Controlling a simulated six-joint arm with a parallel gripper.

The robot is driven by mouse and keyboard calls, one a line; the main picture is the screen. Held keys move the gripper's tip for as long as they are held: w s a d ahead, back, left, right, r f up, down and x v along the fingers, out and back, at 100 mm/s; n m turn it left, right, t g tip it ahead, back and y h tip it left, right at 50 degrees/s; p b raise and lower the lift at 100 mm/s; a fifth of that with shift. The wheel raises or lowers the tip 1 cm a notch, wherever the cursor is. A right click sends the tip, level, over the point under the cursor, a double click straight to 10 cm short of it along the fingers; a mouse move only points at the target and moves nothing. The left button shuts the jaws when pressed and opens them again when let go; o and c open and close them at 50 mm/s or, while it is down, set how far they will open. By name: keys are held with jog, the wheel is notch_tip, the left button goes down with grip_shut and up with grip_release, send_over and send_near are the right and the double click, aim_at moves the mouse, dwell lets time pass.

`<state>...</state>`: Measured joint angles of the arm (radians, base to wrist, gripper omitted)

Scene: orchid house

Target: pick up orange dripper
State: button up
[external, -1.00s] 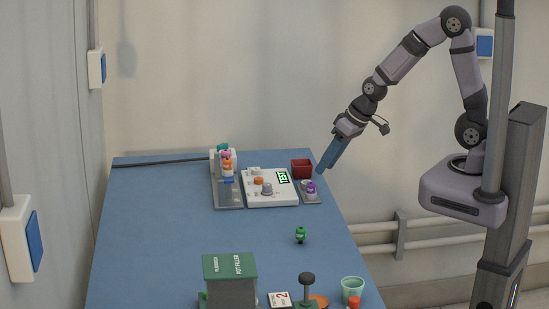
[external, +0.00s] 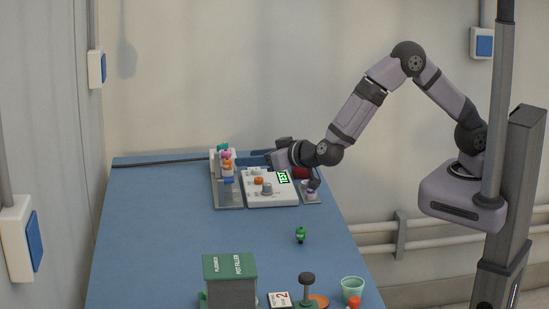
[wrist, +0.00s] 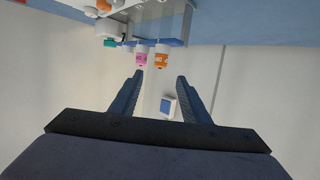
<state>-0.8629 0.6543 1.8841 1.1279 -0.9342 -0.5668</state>
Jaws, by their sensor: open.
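The orange dripper (external: 228,166) stands in a grey-and-white rack (external: 229,193) at the table's far left, among other coloured drippers. In the wrist view the orange dripper (wrist: 162,56) appears beside a pink one (wrist: 141,58), beyond my fingertips and roughly in line with the gap between them. My gripper (external: 248,158) is low over the far end of the table, just right of the rack, its blue fingers pointing left toward it. In the wrist view my gripper (wrist: 160,77) is open with nothing between its fingers.
A white tester (external: 270,199) reading TEST sits right of the rack, under my wrist. A red box (external: 302,173) is partly hidden by my arm. A green dripper (external: 300,235) stands alone mid-table. A pot filler (external: 230,281) and mint cup (external: 352,288) are at the front.

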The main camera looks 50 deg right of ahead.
aim_at(230, 161)
jog(key=shift+f+p+x, duration=0.1)
jog(key=shift+p+x, duration=0.45)
jog(key=shift+x, duration=1.2)
jog(key=shift+f+p+x, duration=0.15)
jog(key=shift+p+x, duration=0.4)
jog(key=shift+x, duration=1.15)
grip_shut()
